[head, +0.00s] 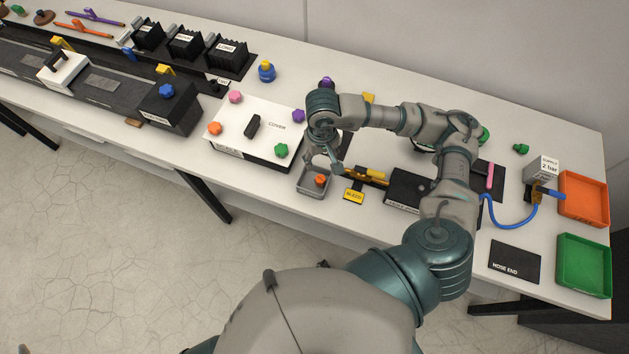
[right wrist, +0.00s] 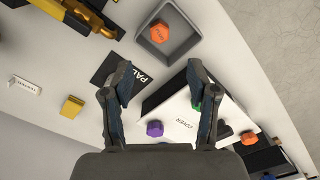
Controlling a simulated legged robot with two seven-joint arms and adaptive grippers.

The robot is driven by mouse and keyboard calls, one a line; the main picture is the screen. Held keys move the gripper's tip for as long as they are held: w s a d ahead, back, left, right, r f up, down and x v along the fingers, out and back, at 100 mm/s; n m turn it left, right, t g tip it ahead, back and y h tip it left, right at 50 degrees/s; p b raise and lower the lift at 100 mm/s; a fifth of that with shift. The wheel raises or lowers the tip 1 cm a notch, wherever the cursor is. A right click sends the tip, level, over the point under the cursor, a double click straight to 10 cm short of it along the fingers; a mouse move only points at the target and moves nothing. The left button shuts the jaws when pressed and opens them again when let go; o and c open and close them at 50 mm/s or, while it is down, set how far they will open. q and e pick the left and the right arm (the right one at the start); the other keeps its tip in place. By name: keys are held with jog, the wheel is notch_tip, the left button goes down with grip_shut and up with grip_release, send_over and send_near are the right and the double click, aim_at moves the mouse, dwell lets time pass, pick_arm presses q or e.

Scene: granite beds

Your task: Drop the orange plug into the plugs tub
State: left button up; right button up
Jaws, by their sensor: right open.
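A small orange plug (head: 320,180) lies inside the grey square tub (head: 312,193) near the table's front edge. In the right wrist view the plug (right wrist: 160,36) lies within the walls of the tub (right wrist: 183,50), top of the picture. My right gripper (head: 323,160) is above and just behind the tub. Its fingers are spread apart in the right wrist view (right wrist: 160,70), with nothing between them. Any lettering on the tub is not readable. My left gripper is not in view.
A white cover box (head: 238,148) with coloured knobs, one of them orange (head: 215,128), stands left of the tub. A yellow-tagged valve (head: 354,195) is close on the right. Orange (head: 583,218) and green (head: 584,290) trays stand at the far right.

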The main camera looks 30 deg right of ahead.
notch_tip(320, 180, up, 8)
jog(key=shift+f, duration=0.25)
dwell(0.4)
